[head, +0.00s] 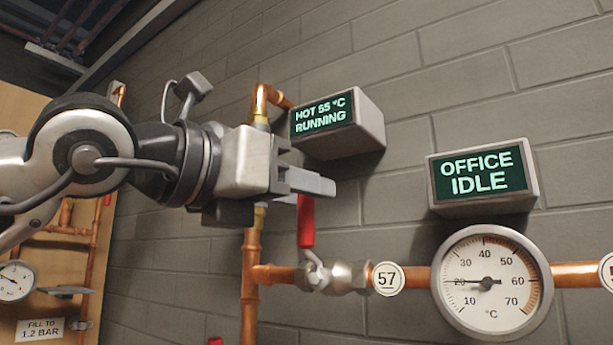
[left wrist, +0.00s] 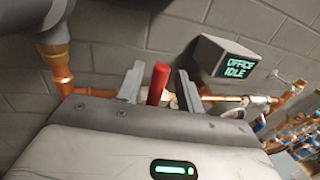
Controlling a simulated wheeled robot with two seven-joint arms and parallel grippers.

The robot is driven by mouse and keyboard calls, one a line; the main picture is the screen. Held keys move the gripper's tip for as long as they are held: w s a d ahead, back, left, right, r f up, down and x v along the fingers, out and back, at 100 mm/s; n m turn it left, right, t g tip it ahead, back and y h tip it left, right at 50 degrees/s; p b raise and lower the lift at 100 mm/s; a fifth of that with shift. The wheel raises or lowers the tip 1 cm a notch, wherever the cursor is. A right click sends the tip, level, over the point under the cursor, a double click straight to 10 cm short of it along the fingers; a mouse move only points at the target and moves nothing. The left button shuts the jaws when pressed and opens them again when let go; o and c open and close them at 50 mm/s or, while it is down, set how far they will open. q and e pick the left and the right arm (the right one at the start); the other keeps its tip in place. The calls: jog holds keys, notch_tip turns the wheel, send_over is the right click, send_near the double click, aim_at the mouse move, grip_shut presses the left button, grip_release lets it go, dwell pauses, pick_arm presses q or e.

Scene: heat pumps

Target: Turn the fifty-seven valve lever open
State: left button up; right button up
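The fifty-seven valve (head: 340,275) sits on a copper pipe beside a round "57" tag (head: 388,279). Its red lever (head: 306,222) points straight up, across the horizontal pipe. My left gripper (head: 312,184) reaches in from the left at the lever's top, hiding its upper end. In the left wrist view, my left gripper (left wrist: 160,70) is open, with the red lever (left wrist: 158,86) standing between its two fingers and a gap showing on each side. My right gripper is in neither view.
An "OFFICE IDLE" display (head: 484,176) and a dial gauge (head: 490,281), needle near 20, are at the right. A "HOT 55 °C RUNNING" display (head: 337,123) juts from the grey block wall above the gripper. A vertical copper pipe (head: 250,275) stands left of the valve.

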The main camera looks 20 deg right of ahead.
pick_arm(q)
jog(key=shift+w+d+r, duration=0.1)
jog(key=shift+w+d, duration=0.15)
jog(key=shift+d, duration=0.2)
jog(key=shift+w+d, duration=0.15)
jog(key=shift+d, duration=0.15)
grip_shut()
jog(key=shift+a+f, duration=0.1)
jog(key=shift+f, duration=0.1)
